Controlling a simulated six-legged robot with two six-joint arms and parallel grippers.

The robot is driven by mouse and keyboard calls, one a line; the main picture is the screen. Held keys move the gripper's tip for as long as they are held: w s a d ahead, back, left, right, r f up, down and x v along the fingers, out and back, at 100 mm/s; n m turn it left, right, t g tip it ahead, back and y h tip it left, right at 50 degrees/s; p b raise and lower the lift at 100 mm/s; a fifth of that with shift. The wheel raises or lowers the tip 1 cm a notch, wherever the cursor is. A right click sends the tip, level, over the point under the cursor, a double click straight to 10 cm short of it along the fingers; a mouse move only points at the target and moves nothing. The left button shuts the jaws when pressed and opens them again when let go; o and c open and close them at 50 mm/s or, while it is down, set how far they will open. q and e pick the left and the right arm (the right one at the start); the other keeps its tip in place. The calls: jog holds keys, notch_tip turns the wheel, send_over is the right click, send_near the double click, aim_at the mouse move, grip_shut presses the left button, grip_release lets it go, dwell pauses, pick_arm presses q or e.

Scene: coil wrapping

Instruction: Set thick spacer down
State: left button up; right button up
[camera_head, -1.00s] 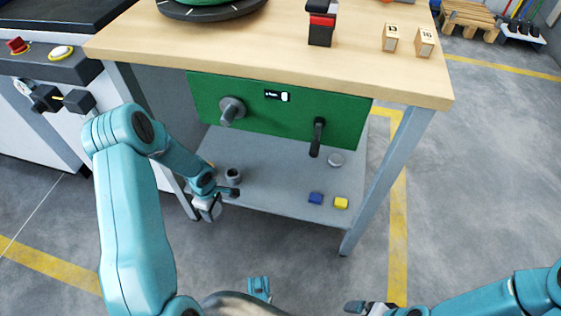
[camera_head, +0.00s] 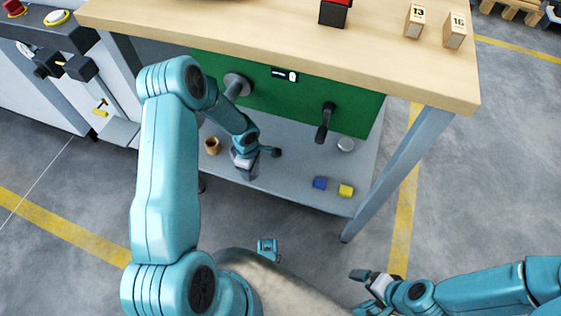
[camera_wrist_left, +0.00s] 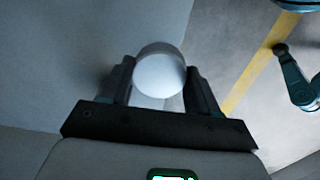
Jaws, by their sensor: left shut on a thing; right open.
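My left gripper (camera_head: 245,170) is low over the grey lower shelf (camera_head: 290,150) under the workbench, near its front edge. In the left wrist view its two fingers are shut on a smooth silver-white cylinder (camera_wrist_left: 159,72), which I take for the thick spacer. The grey surface (camera_wrist_left: 80,45) shows beyond it; I cannot tell whether the spacer touches it. My right gripper (camera_head: 360,290) is open and empty, in front of the bench at the lower right.
A brown ring (camera_head: 212,145) stands left of my left gripper. A black handle (camera_head: 325,122) and a grey knob (camera_head: 237,86) jut from the green panel (camera_head: 300,97).

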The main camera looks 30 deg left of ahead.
pick_arm(q)
jog(key=w+d, duration=0.3)
jog(key=w+d+b, duration=0.1)
jog(key=w+d, duration=0.2)
jog(key=shift+w+d, duration=0.2)
jog(key=shift+w, duration=0.2)
jog(key=shift+f, duration=0.3)
notch_tip(320, 180, down, 3)
jog(key=shift+w+f+b, duration=0.1)
jog(key=shift+b, duration=0.75)
jog(key=shift+f, duration=0.1)
jog(key=o, duration=1.2)
